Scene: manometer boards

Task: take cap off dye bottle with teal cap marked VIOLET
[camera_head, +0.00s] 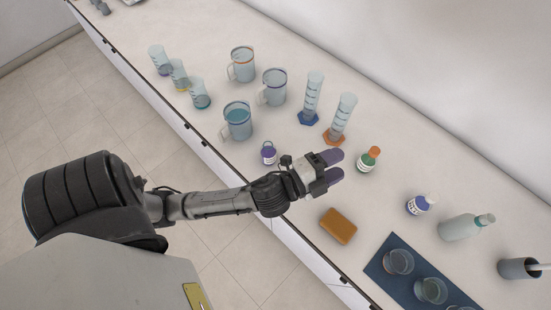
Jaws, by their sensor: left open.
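A small violet bottle (268,154) with a white label stands near the front edge of the bench, left of my left gripper. Its cap colour and label wording are too small to read surely. A bottle with an orange cap and green label (368,160) stands just right of the gripper. A blue bottle with a pale cap (419,205) stands further right. My right gripper is not in view.
A brown sponge-like block (338,225) lies below the gripper. A dark blue mat (381,267) holds glass beakers. Measuring cylinders (342,118) and jugs (237,121) stand behind and left. A grey pot (518,268) is at right. The rear of the bench is clear.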

